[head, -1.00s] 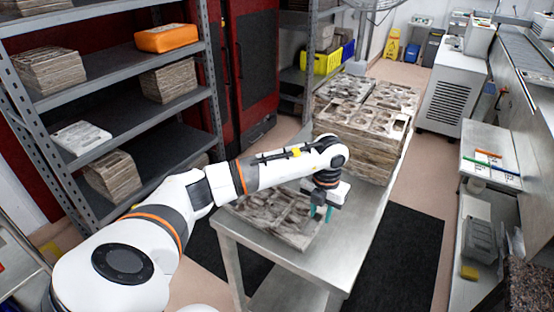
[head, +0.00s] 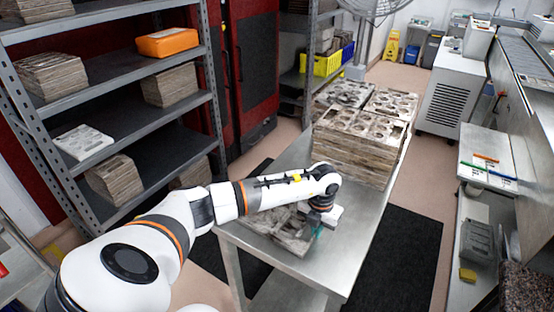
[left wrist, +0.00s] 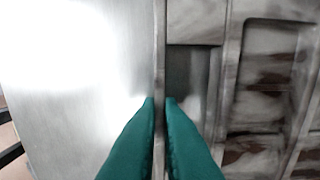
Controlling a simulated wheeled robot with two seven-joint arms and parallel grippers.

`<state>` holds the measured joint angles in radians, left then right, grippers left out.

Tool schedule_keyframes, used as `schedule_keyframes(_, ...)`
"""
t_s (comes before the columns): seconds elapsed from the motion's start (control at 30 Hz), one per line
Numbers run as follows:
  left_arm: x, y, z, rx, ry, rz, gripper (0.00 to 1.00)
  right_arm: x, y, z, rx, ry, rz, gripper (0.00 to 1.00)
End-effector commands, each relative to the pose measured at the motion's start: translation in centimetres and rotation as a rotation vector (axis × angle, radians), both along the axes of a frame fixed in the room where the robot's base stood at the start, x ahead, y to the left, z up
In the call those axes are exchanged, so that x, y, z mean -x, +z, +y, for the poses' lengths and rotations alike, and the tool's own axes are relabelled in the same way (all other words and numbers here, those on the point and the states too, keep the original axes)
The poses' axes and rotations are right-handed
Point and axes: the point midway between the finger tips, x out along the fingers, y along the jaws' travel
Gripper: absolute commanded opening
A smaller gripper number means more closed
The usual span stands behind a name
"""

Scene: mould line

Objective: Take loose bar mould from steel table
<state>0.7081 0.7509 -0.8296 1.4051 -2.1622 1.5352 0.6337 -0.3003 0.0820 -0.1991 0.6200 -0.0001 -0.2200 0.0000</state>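The loose bar mould (head: 290,240), grey-brown and worn with recessed cavities, lies flat on the near end of the steel table (head: 330,272). My left forearm hides part of it in the head view. My left gripper (head: 317,230) is at the mould's right edge. In the left wrist view the two teal fingertips (left wrist: 160,100) stand one on each side of the mould's thin rim, closed up against it. The mould's cavities (left wrist: 265,90) show to the right there, bare steel to the left. My right gripper is not in view.
Stacked moulds (head: 360,140) stand on the table's far end. A shelf rack (head: 95,165) with more moulds and an orange block (head: 167,41) is on the left. A dark mat (head: 400,260) lies right of the table. The table's near right corner is bare.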

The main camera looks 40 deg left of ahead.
Motion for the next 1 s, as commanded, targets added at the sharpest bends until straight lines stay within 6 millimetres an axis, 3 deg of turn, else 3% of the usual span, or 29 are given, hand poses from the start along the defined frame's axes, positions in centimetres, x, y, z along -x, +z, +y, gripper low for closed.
schedule_keyframes(0.37,-0.1,0.6,0.1,-0.001,0.001,-0.003,0.0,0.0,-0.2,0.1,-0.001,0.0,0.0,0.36)
schedule_keyframes(0.8,-0.1,8.3,0.1,-0.001,0.0,-0.005,0.0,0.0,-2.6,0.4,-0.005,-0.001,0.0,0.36)
schedule_keyframes(1.0,-0.1,10.8,0.0,-0.001,0.001,-0.003,0.0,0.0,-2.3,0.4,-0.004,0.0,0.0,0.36)
